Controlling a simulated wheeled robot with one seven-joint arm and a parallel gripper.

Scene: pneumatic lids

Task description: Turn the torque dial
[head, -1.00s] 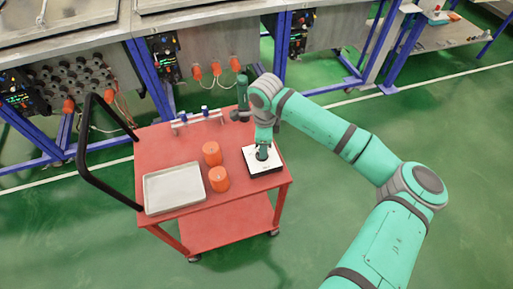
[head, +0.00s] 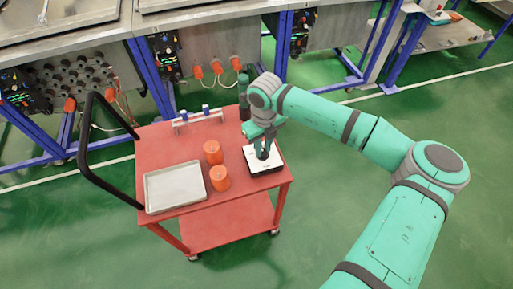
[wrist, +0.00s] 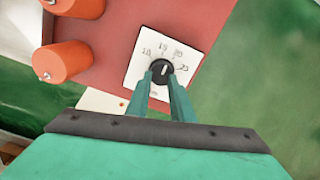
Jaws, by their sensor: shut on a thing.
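The torque dial is a black round knob (wrist: 162,71) with a white pointer line, set on a white square plate (wrist: 141,58) with printed numbers around it. In the wrist view the pointer aims up, just right of the 15 mark. My gripper (wrist: 163,80) comes from below with its two green fingers on either side of the knob, shut on it. In the head view the dial's white-topped box (head: 276,166) sits at the right end of the red cart, and my gripper (head: 262,154) reaches down onto it, hiding most of the knob.
The red cart (head: 160,145) also holds two orange cylinders (head: 213,152) (head: 219,178), a grey tray (head: 174,187), a small rack (head: 199,117) and a dark green bottle (head: 243,95). A black handle (head: 84,150) rises at left. Workbenches stand behind.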

